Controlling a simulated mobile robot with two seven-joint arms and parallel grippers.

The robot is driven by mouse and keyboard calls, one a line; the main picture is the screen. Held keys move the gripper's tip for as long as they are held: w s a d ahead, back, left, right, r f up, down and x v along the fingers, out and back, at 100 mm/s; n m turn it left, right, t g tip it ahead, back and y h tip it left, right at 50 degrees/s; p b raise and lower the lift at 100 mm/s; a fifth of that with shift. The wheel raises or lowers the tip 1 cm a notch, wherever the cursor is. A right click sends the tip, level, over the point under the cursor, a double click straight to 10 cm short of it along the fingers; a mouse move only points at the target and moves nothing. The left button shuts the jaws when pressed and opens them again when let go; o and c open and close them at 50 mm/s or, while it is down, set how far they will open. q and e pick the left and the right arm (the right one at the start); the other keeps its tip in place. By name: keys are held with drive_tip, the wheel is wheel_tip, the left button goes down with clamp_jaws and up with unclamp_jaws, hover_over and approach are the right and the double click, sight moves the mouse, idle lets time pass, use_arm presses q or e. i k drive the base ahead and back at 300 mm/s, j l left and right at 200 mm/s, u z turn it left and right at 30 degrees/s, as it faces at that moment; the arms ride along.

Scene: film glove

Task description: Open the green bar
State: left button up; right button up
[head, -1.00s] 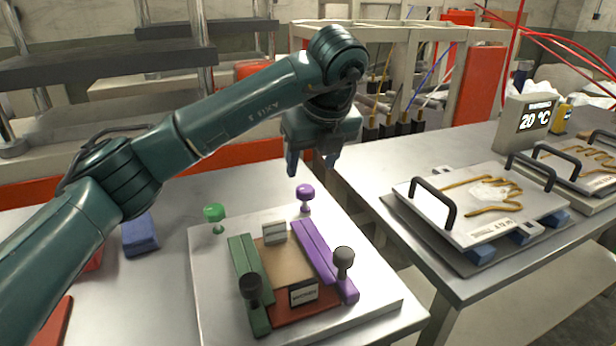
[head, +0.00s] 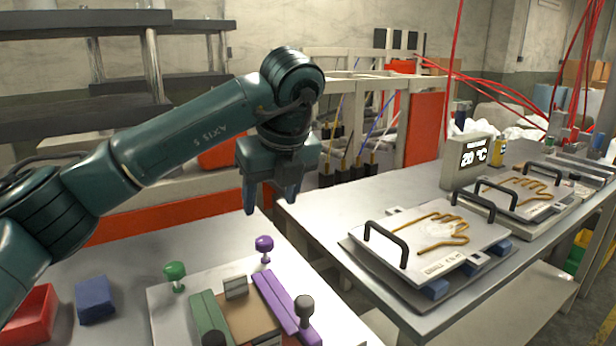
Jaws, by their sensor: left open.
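The green bar (head: 208,318) lies along the left side of the fixture on the near table, its lower part cut off by the bottom of the head view. A green knob (head: 174,274) stands on the white plate just beyond and left of it. The purple bar (head: 283,302) lies along the right side, with a purple knob (head: 264,246) beyond it. Brown material (head: 247,318) lies between the bars. My left gripper (head: 270,205) is open and empty, fingers pointing down, above and beyond the fixture near the purple knob. My right gripper is out of view.
A dark-topped knob (head: 304,308) stands at the purple bar's near end. A blue block (head: 95,300) and a red tray (head: 28,312) lie at the left. The right table holds hand-outline plates with black handles (head: 386,243) and a 20 °C display (head: 473,153).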

sight(211, 324)
drive_tip(key=k, duration=0.9)
